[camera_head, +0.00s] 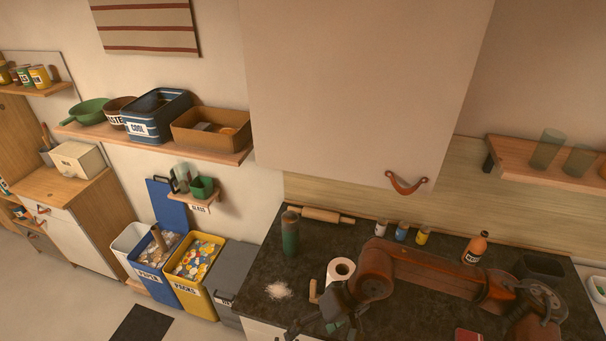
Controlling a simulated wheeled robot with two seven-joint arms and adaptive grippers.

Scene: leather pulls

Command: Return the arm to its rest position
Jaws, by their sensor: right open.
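My right arm (430,269), orange-brown with dark joints, comes in from the lower right and reaches left over the dark counter (315,240). My right gripper (322,322) is dark grey and open, over the counter's front edge at the bottom of the view. A small green thing shows by its fingers; I cannot tell whether it touches them. A white paper roll (340,270) stands just behind the gripper. My left gripper is not in view.
A green bottle (290,236), a rolling pin (325,215), small jars (402,231) and an orange bottle (475,248) stand or lie behind the arm. A white pile (278,290) lies left of the gripper. A large cabinet with a leather pull (407,185) hangs above.

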